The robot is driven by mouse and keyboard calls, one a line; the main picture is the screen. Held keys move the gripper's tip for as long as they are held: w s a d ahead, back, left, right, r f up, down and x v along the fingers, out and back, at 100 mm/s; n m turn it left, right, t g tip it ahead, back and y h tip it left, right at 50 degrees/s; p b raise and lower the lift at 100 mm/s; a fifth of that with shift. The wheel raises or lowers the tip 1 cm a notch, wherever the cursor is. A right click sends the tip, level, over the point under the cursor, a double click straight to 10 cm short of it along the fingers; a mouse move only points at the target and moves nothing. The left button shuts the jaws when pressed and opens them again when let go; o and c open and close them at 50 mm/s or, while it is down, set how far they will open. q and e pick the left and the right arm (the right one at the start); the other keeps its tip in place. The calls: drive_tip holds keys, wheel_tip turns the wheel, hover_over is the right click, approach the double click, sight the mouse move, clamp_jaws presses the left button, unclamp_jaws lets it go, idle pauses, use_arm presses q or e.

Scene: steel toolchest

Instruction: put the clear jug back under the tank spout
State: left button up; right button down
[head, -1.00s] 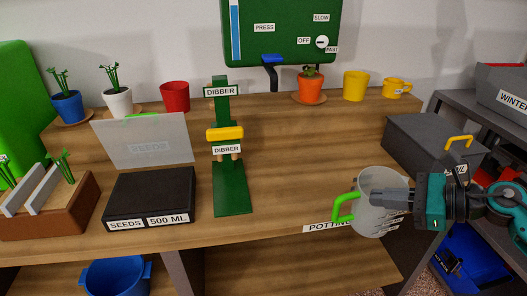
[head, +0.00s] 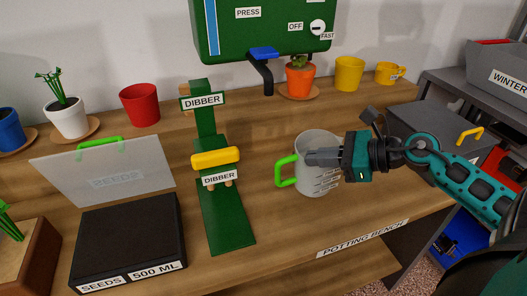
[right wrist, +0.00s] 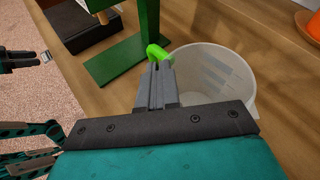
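The clear jug (head: 316,180) with its green handle (head: 286,171) stands upright over the middle right of the bench, in front of the spout. I cannot tell whether it touches the wood. My right gripper (head: 312,157) is shut on it from the right, near the handle; the exact contact is hidden. The right wrist view shows my right fingers (right wrist: 157,85) close together beside the jug (right wrist: 215,72). The green tank (head: 280,28) hangs above, with a blue lever (head: 264,53) over its dark spout (head: 263,75). Part of my left gripper (right wrist: 25,62) seems to show at that view's left edge.
A green dibber stand (head: 226,220) is left of the jug. An orange pot (head: 299,78) on a saucer stands behind it, beside the spout. A black seed box (head: 128,235) with raised lid is at left. Bare bench lies between jug and spout.

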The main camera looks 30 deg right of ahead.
drive_tip(key=w+a, duration=0.1)
drive_tip(key=w, duration=0.1)
drive_tip(key=w+a, duration=0.2)
drive_tip(key=w, duration=0.1)
drive_tip(key=w+a+p, duration=0.1)
drive_tip(key=w+a, duration=0.1)
drive_tip(key=shift+w, duration=0.15)
drive_tip(key=x, duration=0.4)
drive_tip(key=shift+p, duration=0.3)
drive_tip(key=shift+f, duration=0.2)
drive_tip(key=c, duration=1.3)
unclamp_jaws()
drive_tip(key=shift+r, duration=0.15)
